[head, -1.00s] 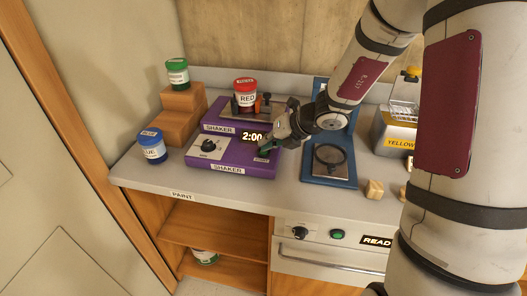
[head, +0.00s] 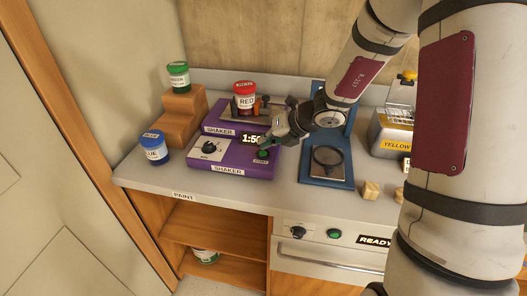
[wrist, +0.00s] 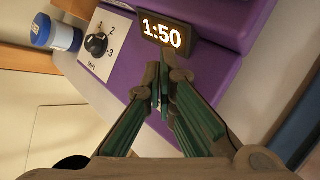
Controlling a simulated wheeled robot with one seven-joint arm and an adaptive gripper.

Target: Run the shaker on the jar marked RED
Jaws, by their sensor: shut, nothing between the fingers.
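The jar marked RED (head: 245,96), with a red lid, stands upright on the purple shaker (head: 231,160) between the clamp parts at its rear. The shaker's display (head: 252,139) is partly covered in the head view; in the wrist view it (wrist: 162,33) reads 1:50. The shaker's dial (head: 209,148) also shows in the wrist view (wrist: 96,44), with minute marks beside it. My gripper (head: 266,146) is shut and empty at the right of the shaker's front panel, close to a green START button (head: 262,155). In the wrist view the fingertips (wrist: 160,88) hide the spot beneath them.
A green-lidded jar (head: 179,76) stands on wooden blocks (head: 177,130) left of the shaker. A blue-lidded jar (head: 153,147) is in front of them.

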